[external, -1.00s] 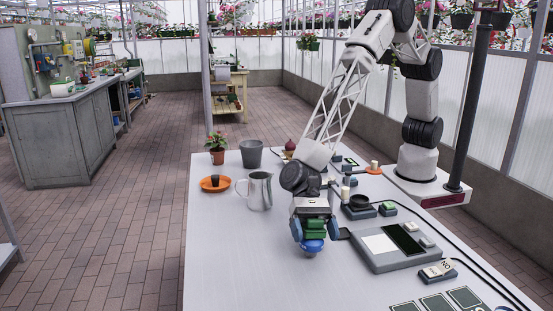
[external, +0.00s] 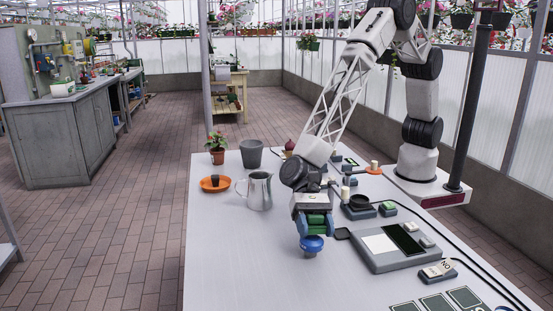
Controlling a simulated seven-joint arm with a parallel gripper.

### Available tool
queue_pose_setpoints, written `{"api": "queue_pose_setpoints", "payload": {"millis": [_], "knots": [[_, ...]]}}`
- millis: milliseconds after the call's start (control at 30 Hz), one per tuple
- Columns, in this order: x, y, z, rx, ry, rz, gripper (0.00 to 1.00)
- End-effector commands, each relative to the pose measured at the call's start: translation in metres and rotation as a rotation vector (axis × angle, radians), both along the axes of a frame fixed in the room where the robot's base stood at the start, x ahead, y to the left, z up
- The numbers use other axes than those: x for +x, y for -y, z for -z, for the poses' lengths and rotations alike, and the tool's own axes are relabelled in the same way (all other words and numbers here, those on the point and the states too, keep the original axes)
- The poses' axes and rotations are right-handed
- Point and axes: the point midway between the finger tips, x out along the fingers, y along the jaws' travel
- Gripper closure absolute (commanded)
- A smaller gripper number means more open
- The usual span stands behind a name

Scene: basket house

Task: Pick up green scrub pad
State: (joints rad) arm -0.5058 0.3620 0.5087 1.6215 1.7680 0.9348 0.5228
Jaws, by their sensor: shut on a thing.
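The green scrub pad (external: 316,220) is in the external view, between the blue fingers of my gripper (external: 316,228). My gripper points down over the near middle of the table and is shut on the pad. A round blue object (external: 311,243) shows just below the pad. I cannot tell whether the pad touches it. The fingers and the gripper body hide part of the pad.
A metal pitcher (external: 259,190), a grey cup (external: 251,153), an orange saucer (external: 215,183) and a potted plant (external: 217,150) stand at the back left. A grey device with a white panel (external: 380,244) lies to the right. The table's front left (external: 235,265) is clear.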

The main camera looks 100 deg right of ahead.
Motion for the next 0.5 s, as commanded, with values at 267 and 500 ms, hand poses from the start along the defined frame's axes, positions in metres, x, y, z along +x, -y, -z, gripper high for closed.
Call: {"api": "queue_pose_setpoints", "payload": {"millis": [267,500], "knots": [[0.0,0.0,-0.039,0.001,0.001,0.0,0.65],[0.0,0.0,-0.073,0.001,0.001,0.0,0.65]]}}
